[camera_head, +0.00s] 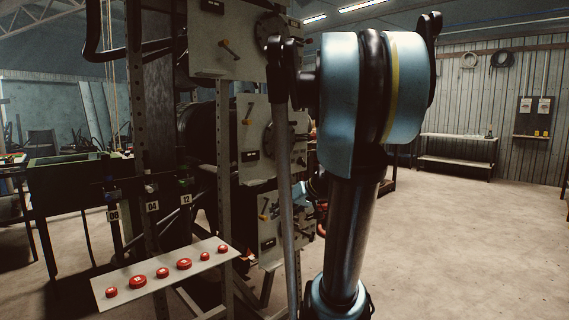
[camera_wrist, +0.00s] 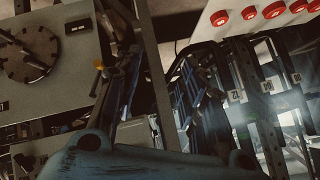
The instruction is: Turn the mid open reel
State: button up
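A rack carries three pale panels, one above another, each with a yellow handle. A blue part of mine fills the bottom of the wrist view.
The upper panel (camera_head: 215,61) and lower panel (camera_head: 267,238) flank the middle one. A slanted plate (camera_head: 209,245) with several red buttons juts out at front left; the buttons also show in the wrist view (camera_wrist: 249,13). Open floor (camera_head: 460,240) lies to the right.

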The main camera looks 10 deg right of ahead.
jog(key=w+d+r+t+y, duration=0.1)
jog(key=w+d+r+t, duration=0.1)
jog(key=w+d+r, duration=0.3)
jog(key=w+d+r+t+y, duration=0.1)
jog(key=w+r+t, duration=0.1)
jog(key=w, duration=0.5)
jog(key=n+t+y, duration=0.1)
jog(key=t, duration=0.3)
send_near(284, 159)
jog(key=x, duration=0.7)
jog(key=d+x, duration=0.1)
jog(key=x, duration=0.3)
jog(key=shift+w+a+f, duration=0.1)
jog(key=shift+w+f, duration=0.1)
jog(key=shift+w, duration=0.2)
grip_shut()
